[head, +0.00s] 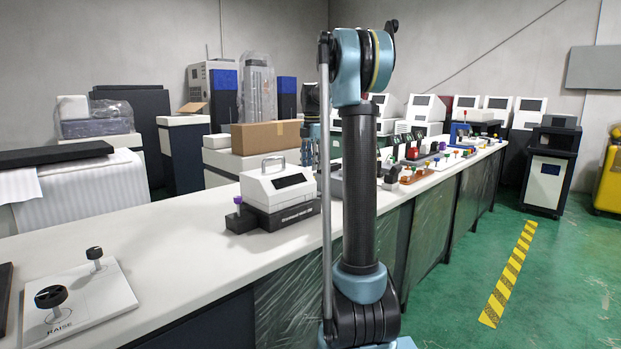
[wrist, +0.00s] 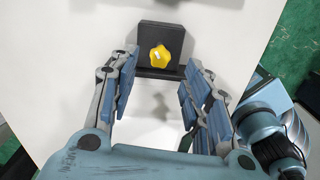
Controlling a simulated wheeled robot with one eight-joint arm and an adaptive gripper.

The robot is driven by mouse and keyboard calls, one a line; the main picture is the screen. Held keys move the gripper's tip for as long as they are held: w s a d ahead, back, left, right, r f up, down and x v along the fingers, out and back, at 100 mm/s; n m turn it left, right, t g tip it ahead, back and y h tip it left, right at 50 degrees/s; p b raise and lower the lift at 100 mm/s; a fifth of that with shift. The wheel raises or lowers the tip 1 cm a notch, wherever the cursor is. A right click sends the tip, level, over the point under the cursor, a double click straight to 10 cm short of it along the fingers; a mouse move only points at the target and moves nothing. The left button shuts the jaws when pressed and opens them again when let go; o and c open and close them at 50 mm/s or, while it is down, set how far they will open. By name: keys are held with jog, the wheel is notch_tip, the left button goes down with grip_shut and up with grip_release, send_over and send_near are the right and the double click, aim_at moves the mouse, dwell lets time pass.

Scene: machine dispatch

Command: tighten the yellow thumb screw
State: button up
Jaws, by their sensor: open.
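The yellow thumb screw (wrist: 159,57) shows in the wrist view as a lobed knob on the face of a dark block (wrist: 176,35). The block stands on a white surface. Nothing is held. In the head view my arm blocks part of the bench, and I cannot tell which small knob there is this screw.
A long white bench (head: 160,226) runs into the distance. It carries a white boxy machine (head: 277,188), a purple knob fixture (head: 239,214) and a RAISE panel with black knobs (head: 82,298). Several small coloured-knob fixtures stand farther along. Green floor at the right is clear beside a striped line (head: 510,272).

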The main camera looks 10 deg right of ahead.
jog(key=shift+f, duration=2.65)
grip_shut()
jog(key=shift+a, duration=0.15)
